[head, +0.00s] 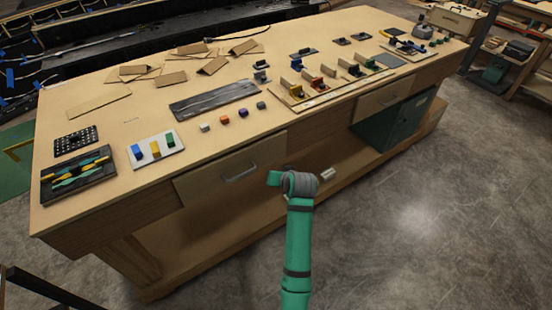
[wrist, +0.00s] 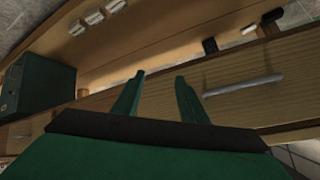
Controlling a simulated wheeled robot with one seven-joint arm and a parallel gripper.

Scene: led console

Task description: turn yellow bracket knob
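A row of tan brackets with small coloured knobs stands on a wooden strip (head: 312,98) on the workbench in the head view. A small yellowish knob (head: 296,91) seems to be at the left end of the row, but it is too small to be sure. Orange, green and blue knobs are farther right. My gripper shows in the wrist view (wrist: 160,76) with its two green fingers apart and nothing between them. In the head view my arm's end is in front of the bench, below its top and away from the brackets. The knobs cannot be made out in the wrist view.
The wooden workbench (head: 120,105) has drawers with metal handles (head: 240,174), one of which shows close in the wrist view (wrist: 243,84). A green cabinet (head: 395,122) stands under the bench. Coloured blocks, cardboard pieces and a dark panel (head: 215,100) lie on top. The floor in front is clear.

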